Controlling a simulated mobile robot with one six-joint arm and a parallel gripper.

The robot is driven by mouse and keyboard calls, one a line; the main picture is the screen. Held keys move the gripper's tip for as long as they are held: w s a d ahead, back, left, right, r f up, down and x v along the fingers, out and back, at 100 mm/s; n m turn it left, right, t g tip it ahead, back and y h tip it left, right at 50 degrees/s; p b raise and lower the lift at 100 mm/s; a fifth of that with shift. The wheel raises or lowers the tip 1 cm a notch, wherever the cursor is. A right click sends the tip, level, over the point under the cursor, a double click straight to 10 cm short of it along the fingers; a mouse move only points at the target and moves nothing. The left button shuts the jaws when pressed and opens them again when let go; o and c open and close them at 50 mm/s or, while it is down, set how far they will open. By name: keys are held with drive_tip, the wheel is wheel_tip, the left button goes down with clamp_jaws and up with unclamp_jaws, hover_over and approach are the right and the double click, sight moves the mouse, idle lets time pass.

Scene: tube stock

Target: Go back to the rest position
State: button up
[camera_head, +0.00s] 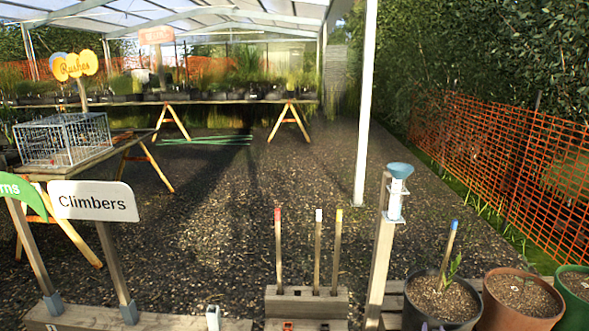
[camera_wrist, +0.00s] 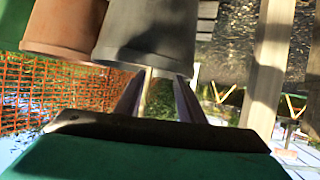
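My gripper (camera_wrist: 160,80) shows in the wrist view, which looks upside down. Its two fingers are apart with nothing seen held between them. A dark grey pot (camera_wrist: 148,35) is just beyond the fingertips; I cannot tell whether they touch it. In the head view the dark pot (camera_head: 418,312) stands at the lower right, with a blue-tipped stake (camera_head: 447,252) leaning slightly in its soil beside a small green plant. Small purplish tips at the bottom edge in front of this pot may be my fingers; the rest of the arm is out of view.
A wooden block (camera_head: 306,304) holds red-, white- and yellow-tipped stakes upright. A post (camera_head: 380,262) with a rain gauge (camera_head: 396,190) stands left of the dark pot. A terracotta pot (camera_head: 519,304) and a green pot (camera_head: 575,288) stand to its right. The Climbers sign (camera_head: 93,202) is at left.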

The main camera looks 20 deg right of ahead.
drive_tip(key=s+a+f+n+g+y+p, duration=0.1)
drive_tip(key=s+a+f+g+y+p, duration=0.2)
drive_tip(key=a, duration=0.7)
drive_tip(key=s+a+f+n+g+p, duration=0.15)
drive_tip(key=a+f, duration=0.25)
drive_tip(key=a, duration=0.6)
drive_tip(key=s+a+f+g+y+p, duration=0.2)
drive_tip(key=s+a+f+g, duration=0.15)
drive_tip(key=a, duration=0.65)
drive_tip(key=s+a+r+n+g+y+p, duration=0.1)
drive_tip(key=s+a+n+g+p, duration=0.1)
drive_tip(key=s+a, duration=0.8)
drive_tip(key=s+a+r+n+g+y+p, duration=0.2)
drive_tip(key=s+a+g, duration=0.3)
drive_tip(key=s+a, duration=0.5)
drive_tip(key=a+n+p, duration=0.1)
drive_tip(key=a, duration=0.2)
drive_tip(key=shift+s+a+r+y+p, duration=0.15)
drive_tip(key=shift+s+r+y+p, duration=0.15)
drive_tip(key=shift+s+p, duration=0.1)
